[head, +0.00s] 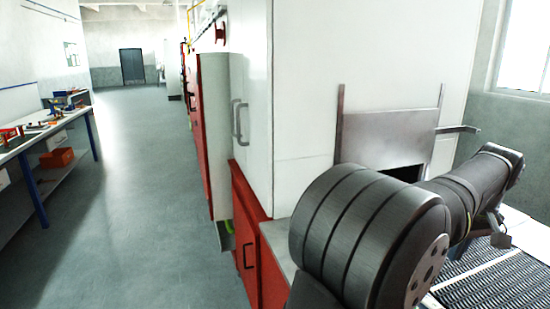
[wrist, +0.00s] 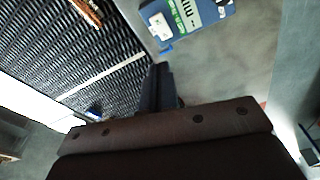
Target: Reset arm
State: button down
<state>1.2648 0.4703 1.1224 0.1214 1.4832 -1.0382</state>
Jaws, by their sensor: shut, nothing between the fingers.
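My gripper (wrist: 159,72) shows in the wrist view as dark fingers held together beyond the brown wrist housing. It is shut and empty. In the head view my arm fills the lower right and reaches over the mesh belt (head: 485,280); I cannot make out the fingers clearly there.
In the wrist view a blue box with a printed label (wrist: 187,20) lies near the belt's edge, and a brown piece (wrist: 88,12) lies on the mesh. A white cabinet with a metal shutter (head: 385,135) stands behind my arm. A workbench (head: 40,130) stands left across open floor.

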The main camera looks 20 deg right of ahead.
jog(key=shift+s+r+n, duration=0.25)
jog(key=shift+r+n, duration=0.3)
jog(key=shift+n, duration=0.15)
jog(key=c, duration=2)
grip_release()
jog(key=o, duration=2)
jog(key=s+a+r, duration=0.1)
jog(key=s+a, duration=0.2)
jog(key=s, duration=0.3)
jog(key=s+a+r+n+g, duration=0.1)
jog(key=s+a, duration=0.2)
jog(key=s, duration=0.3)
jog(key=shift+s+r+g, duration=0.2)
jog(key=shift+r+g, duration=0.05)
jog(key=shift+g, duration=0.05)
notch_tip(320, 180, down, 10)
jog(key=shift+r, duration=0.15)
jog(key=shift+r, duration=0.1)
notch_tip(320, 180, up, 10)
jog(key=shift+a, duration=0.1)
